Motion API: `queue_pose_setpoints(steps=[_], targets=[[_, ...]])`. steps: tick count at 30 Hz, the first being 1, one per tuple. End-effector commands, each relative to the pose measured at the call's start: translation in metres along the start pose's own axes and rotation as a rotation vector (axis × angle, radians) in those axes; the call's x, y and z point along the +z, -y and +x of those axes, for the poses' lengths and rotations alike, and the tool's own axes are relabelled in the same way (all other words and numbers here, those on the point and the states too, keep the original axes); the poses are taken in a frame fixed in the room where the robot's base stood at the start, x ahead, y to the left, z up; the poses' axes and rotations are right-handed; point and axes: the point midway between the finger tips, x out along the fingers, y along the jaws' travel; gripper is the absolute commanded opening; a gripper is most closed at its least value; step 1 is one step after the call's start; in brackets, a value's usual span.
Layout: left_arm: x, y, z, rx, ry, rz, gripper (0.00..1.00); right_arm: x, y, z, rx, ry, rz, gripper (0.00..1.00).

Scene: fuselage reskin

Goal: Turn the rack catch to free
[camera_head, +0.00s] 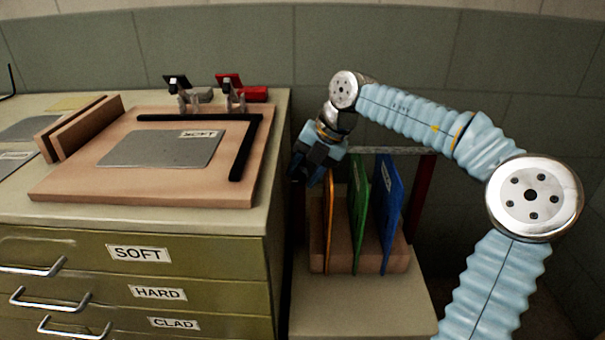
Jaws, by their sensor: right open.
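The rack (398,258) stands on a low pale stand right of the drawer cabinet. It holds an orange panel (329,225), a green panel (358,215) and a blue panel (389,205) upright. My right gripper (307,175) is open, fingers pointing down, at the rack's upper left near the orange panel's top. Nothing shows between its fingers. My left gripper is out of view.
The cabinet top (277,150) bears a wooden board (140,197) with a grey sheet (160,150) marked SOFT, a black angle stop (245,150) and black and red clamps (240,90). Labelled drawers (215,270) face front. A tiled wall stands close behind.

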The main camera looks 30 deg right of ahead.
Motion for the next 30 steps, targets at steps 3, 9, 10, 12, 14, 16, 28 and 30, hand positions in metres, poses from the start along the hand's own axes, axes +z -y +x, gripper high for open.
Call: queue_pose_setpoints(steps=[3,9,10,12,14,16,28,30], targets=[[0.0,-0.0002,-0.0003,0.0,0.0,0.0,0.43,-0.0001,0.0001,0.0077,0.0,-0.001,-0.001,0.44],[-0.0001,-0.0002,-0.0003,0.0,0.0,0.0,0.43,0.0001,0.0002,0.0098,0.0,0.0,0.0,0.44],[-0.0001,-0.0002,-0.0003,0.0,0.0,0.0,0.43,0.0001,0.0002,0.0097,0.0,0.0,0.0,0.44],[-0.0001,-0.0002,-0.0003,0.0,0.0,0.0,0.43,0.0001,0.0002,0.0096,0.0,0.0,0.0,0.43],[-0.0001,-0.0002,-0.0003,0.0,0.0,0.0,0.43,0.0001,0.0002,0.0095,0.0,0.0,0.0,0.34],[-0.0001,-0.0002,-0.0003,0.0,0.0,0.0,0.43,0.0001,0.0003,0.0095,0.0,0.0,0.0,0.23],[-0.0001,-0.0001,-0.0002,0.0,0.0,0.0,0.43,-0.0013,-0.0027,0.0101,-0.087,0.013,-0.013,0.05],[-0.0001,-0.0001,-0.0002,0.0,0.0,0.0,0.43,-0.001,-0.0024,0.0098,-0.111,0.018,-0.013,0.05]])
